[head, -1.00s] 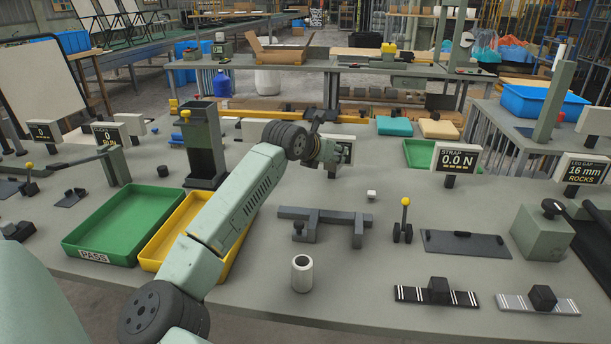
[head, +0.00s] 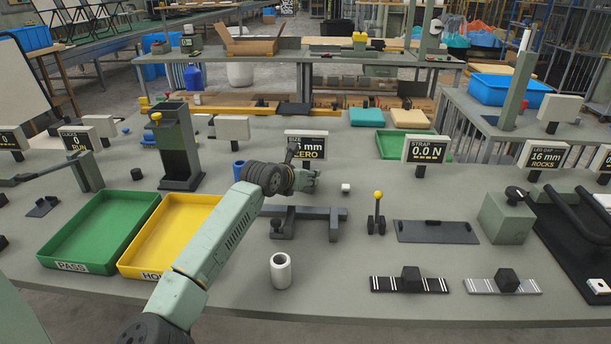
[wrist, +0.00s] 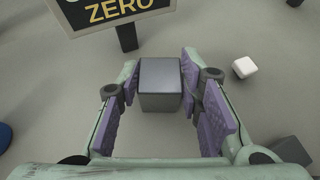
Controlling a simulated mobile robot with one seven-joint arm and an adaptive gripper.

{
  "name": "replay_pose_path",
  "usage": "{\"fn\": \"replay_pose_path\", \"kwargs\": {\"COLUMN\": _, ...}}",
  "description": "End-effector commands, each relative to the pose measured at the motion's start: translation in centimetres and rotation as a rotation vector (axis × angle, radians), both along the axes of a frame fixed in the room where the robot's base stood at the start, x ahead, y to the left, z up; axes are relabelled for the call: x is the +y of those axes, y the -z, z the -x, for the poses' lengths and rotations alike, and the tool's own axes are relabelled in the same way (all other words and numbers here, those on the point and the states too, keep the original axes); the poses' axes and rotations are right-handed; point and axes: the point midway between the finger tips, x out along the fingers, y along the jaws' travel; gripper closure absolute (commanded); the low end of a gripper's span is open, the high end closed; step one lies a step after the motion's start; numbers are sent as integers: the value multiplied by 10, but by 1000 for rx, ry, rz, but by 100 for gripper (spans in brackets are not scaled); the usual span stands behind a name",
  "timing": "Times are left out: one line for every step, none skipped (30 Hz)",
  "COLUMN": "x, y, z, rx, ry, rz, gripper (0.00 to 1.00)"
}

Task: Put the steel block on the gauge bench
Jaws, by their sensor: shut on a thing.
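The steel block (wrist: 160,88) is a plain grey cube between my gripper's purple finger pads in the wrist view. My gripper (wrist: 160,100) is shut on it, and the floor of the bench top shows beyond it. In the head view my gripper (head: 308,180) is above the table, just behind a low dark frame (head: 310,211) that looks like the gauge bench. The block is hidden there by my gripper. A size display reading ZERO (head: 305,145) stands behind my gripper; part of it also shows in the wrist view (wrist: 110,12).
A white cylinder (head: 281,271) stands in front of the frame. Green (head: 60,245) and yellow (head: 150,243) trays are at left. A yellow-knobbed lever (head: 377,212) and dark plate (head: 436,232) are at right.

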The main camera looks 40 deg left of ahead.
Motion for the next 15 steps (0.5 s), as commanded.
{"fn": "replay_pose_path", "kwargs": {"x": 0, "y": 1, "z": 0, "rx": -4, "ry": 0, "rz": -1, "gripper": 100}}
{"fn": "replay_pose_path", "kwargs": {"x": 0, "y": 1, "z": 0, "rx": 0, "ry": 0, "rz": 0, "gripper": 65}}
{"fn": "replay_pose_path", "kwargs": {"x": 0, "y": 1, "z": 0, "rx": 0, "ry": 0, "rz": 0, "gripper": 62}}
{"fn": "replay_pose_path", "kwargs": {"x": 0, "y": 1, "z": 0, "rx": 0, "ry": 0, "rz": 0, "gripper": 60}}
{"fn": "replay_pose_path", "kwargs": {"x": 0, "y": 1, "z": 0, "rx": 0, "ry": 0, "rz": 0, "gripper": 58}}
{"fn": "replay_pose_path", "kwargs": {"x": 0, "y": 1, "z": 0, "rx": 0, "ry": 0, "rz": 0, "gripper": 56}}
{"fn": "replay_pose_path", "kwargs": {"x": 0, "y": 1, "z": 0, "rx": 0, "ry": 0, "rz": 0, "gripper": 54}}
{"fn": "replay_pose_path", "kwargs": {"x": 0, "y": 1, "z": 0, "rx": 0, "ry": 0, "rz": 0, "gripper": 52}}
{"fn": "replay_pose_path", "kwargs": {"x": 0, "y": 1, "z": 0, "rx": 0, "ry": 0, "rz": 0, "gripper": 49}}
{"fn": "replay_pose_path", "kwargs": {"x": 0, "y": 1, "z": 0, "rx": 0, "ry": 0, "rz": 0, "gripper": 47}}
{"fn": "replay_pose_path", "kwargs": {"x": 0, "y": 1, "z": 0, "rx": 0, "ry": 0, "rz": 0, "gripper": 47}}
{"fn": "replay_pose_path", "kwargs": {"x": 0, "y": 1, "z": 0, "rx": 0, "ry": 0, "rz": 0, "gripper": 47}}
{"fn": "replay_pose_path", "kwargs": {"x": 0, "y": 1, "z": 0, "rx": 0, "ry": 0, "rz": 0, "gripper": 47}}
{"fn": "replay_pose_path", "kwargs": {"x": 0, "y": 1, "z": 0, "rx": 0, "ry": 0, "rz": 0, "gripper": 47}}
{"fn": "replay_pose_path", "kwargs": {"x": 0, "y": 1, "z": 0, "rx": 0, "ry": 0, "rz": 0, "gripper": 47}}
